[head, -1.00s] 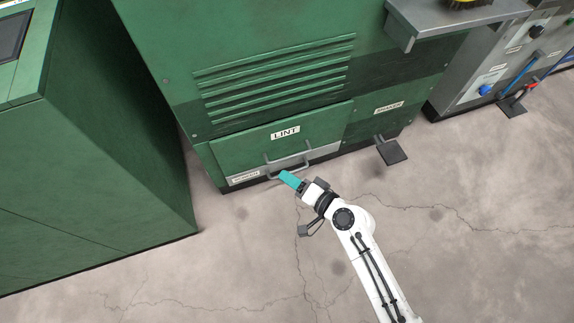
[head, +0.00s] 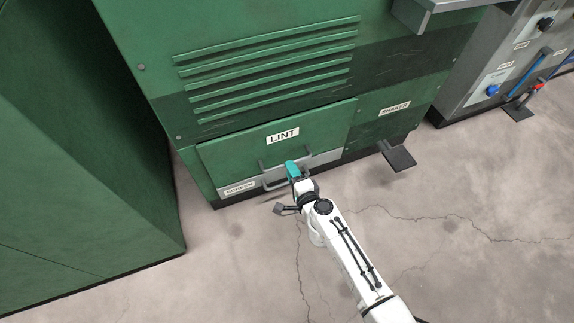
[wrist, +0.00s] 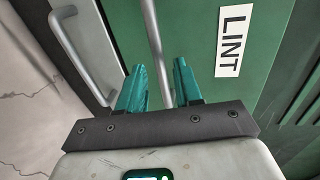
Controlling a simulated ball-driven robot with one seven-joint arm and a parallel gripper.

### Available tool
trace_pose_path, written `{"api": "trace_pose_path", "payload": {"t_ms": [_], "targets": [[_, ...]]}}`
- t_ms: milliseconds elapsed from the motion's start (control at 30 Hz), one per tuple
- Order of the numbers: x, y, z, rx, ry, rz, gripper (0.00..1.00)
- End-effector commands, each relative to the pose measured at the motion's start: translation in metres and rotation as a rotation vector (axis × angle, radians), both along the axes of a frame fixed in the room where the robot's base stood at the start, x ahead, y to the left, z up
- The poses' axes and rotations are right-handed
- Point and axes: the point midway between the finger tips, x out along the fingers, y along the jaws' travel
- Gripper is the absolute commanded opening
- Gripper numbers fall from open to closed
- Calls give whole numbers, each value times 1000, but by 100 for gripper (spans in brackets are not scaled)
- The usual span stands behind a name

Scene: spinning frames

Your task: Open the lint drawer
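The green lint drawer (head: 235,151) is at the bottom of the green machine, marked by a LINT label (head: 283,136) that also shows in the wrist view (wrist: 233,41). It looks closed. Its grey bar handle (wrist: 153,40) runs down between my gripper's two teal fingers in the wrist view. My gripper (wrist: 158,84) is open, with a finger on each side of the bar and gaps showing. In the head view my gripper (head: 292,168) is at the drawer front and hides part of the handles. I cannot tell whether a finger touches the bar.
A grey SCREEN strip (head: 240,187) with its own handle (wrist: 82,52) lies just below the drawer. A dark pedal (head: 398,157) sticks out at right under the SHAKER label (head: 395,108). A green cabinet (head: 80,180) stands at left. The concrete floor in front is clear.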

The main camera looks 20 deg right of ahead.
Motion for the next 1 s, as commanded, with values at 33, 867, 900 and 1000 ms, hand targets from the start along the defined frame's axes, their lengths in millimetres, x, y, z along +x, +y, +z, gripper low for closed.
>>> {"api": "trace_pose_path", "payload": {"t_ms": [33,867,900,1000], "targets": [[10,0,-4,0,-2,-1,34],[41,0,-9,-1,0,1,15],[41,0,-9,-1,0,1,11],[41,0,-9,-1,0,1,2]]}}
